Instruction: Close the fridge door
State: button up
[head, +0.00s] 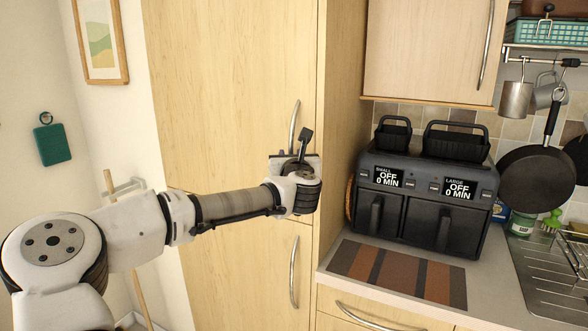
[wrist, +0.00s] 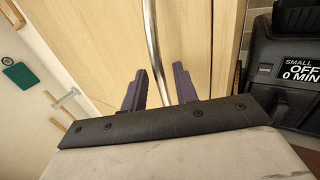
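The fridge front is a tall pale-wood unit with an upper door (head: 225,80) and a lower door (head: 235,275). Both look flush with the unit, but I cannot tell whether a small gap remains. The upper door's curved metal handle (head: 294,125) also shows in the wrist view (wrist: 152,40). The lower door has a similar handle (head: 293,272). My gripper (head: 304,142) is in front of the upper door's lower right part, by its handle. In the wrist view its two dark fingers (wrist: 158,85) are apart, with the handle seen between them. I cannot tell whether they touch it.
A counter to the right holds a black air fryer (head: 425,195) and a striped mat (head: 398,272). Pans (head: 536,180) and mugs (head: 516,98) hang at the far right. A wooden-handled pole (head: 140,255) leans by the left wall.

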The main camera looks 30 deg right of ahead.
jog(key=b+v, duration=0.3)
jog(key=v, duration=0.9)
jog(key=shift+s+b, duration=0.15)
jog(key=shift+b, duration=0.25)
jog(key=shift+a, duration=0.15)
